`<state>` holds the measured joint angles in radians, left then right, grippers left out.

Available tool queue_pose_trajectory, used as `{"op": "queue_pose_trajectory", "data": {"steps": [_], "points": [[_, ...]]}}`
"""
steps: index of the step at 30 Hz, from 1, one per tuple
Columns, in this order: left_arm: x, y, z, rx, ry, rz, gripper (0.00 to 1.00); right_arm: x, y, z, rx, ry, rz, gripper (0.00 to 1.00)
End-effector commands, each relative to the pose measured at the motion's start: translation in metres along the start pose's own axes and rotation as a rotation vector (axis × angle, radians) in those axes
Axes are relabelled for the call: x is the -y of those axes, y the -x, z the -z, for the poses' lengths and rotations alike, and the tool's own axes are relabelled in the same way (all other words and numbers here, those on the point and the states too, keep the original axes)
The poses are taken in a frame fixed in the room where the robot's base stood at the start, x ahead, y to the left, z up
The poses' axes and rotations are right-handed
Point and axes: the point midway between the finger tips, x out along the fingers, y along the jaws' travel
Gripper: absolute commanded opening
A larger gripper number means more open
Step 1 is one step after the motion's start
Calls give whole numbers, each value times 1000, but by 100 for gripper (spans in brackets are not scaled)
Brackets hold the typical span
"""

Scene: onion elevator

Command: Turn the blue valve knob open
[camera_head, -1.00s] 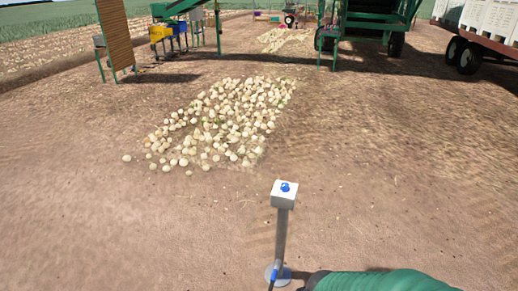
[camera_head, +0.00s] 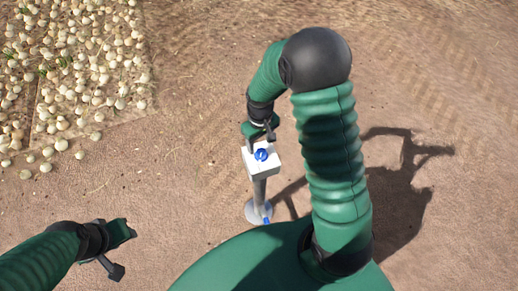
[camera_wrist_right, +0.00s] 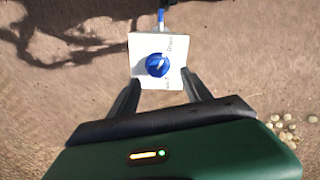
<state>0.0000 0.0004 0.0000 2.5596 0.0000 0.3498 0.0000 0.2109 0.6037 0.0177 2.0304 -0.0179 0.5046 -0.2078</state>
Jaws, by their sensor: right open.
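The blue valve knob (camera_head: 261,155) sits on top of a white box (camera_head: 249,170) on a grey post. In the right wrist view the round knob (camera_wrist_right: 158,65) has a pale pointer line, and the white box top (camera_wrist_right: 140,45) has lettering partly hidden by the knob. My right gripper (camera_head: 260,142) is at the far edge of the box.
Several pale onions (camera_head: 75,60) lie in a heap at upper left; some onions (camera_wrist_right: 290,128) also show in the right wrist view. The post stands on a round base (camera_head: 257,211) with a blue part beside it. Bare dirt around the post is clear.

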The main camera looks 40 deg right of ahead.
Motion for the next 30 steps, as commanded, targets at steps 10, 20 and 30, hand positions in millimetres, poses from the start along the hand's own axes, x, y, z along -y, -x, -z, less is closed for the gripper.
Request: {"op": "queue_pose_trajectory", "data": {"steps": [10,20,30], "points": [[0,-1,-1,1,0,0,36,-2,-57,1,3,-1,1,57],[0,-1,0,0,0,0,36,1,-57,3,2,-1,-4,48],[0,-1,0,0,0,0,36,1,-58,3,4,0,0,3]]}}
